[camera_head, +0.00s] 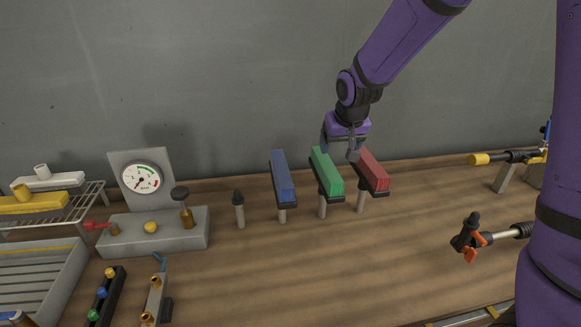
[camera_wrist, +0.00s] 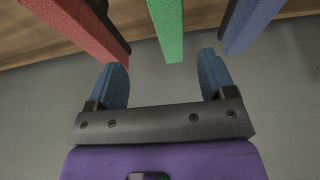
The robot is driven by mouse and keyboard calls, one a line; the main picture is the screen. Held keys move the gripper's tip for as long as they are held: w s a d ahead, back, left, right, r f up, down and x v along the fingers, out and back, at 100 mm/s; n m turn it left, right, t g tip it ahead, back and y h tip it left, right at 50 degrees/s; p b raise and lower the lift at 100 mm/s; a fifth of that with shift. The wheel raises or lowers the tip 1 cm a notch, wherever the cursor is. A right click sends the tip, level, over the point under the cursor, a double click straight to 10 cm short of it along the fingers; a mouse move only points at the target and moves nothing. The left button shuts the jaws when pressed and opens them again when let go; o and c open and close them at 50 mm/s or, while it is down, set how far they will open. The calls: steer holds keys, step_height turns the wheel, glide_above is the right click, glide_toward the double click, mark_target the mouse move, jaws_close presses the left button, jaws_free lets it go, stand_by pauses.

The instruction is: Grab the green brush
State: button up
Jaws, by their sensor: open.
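The green brush (camera_head: 326,172) is a long green block on a dark base, held up on a short grey post between a blue brush (camera_head: 282,177) and a red brush (camera_head: 371,171). My gripper (camera_head: 341,148) is open and empty, just above and behind the green brush's far end. In the wrist view, my gripper's two blue fingertips (camera_wrist: 162,75) are apart. The green brush (camera_wrist: 167,28) points toward the gap between them, slightly beyond the tips. The red brush (camera_wrist: 82,28) is at left and the blue brush (camera_wrist: 250,24) at right.
A grey wall (camera_head: 230,80) stands close behind the bench (camera_head: 300,265). A dark-tipped post (camera_head: 239,210) and a gauge stand (camera_head: 141,180) are left of the brushes. A black and orange nozzle (camera_head: 468,238) lies at right. The bench in front of the brushes is clear.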

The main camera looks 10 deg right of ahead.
mark_target(327, 163)
steer(key=shift+w+a+f, duration=0.7)
steer(key=shift+w+a, duration=0.05)
steer(key=x, duration=0.4)
steer(key=shift+w+a+f, duration=0.1)
steer(key=shift+f, duration=0.05)
steer(key=shift+w+d+x, duration=0.15)
steer(key=shift+x, duration=0.95)
steer(key=shift+w+d+x, duration=0.1)
steer(key=shift+w+x, duration=0.05)
steer(key=shift+x, duration=1)
steer(key=shift+w+f, duration=0.25)
steer(key=shift+f, duration=0.15)
steer(key=shift+f, duration=0.25)
steer(key=c, duration=1)
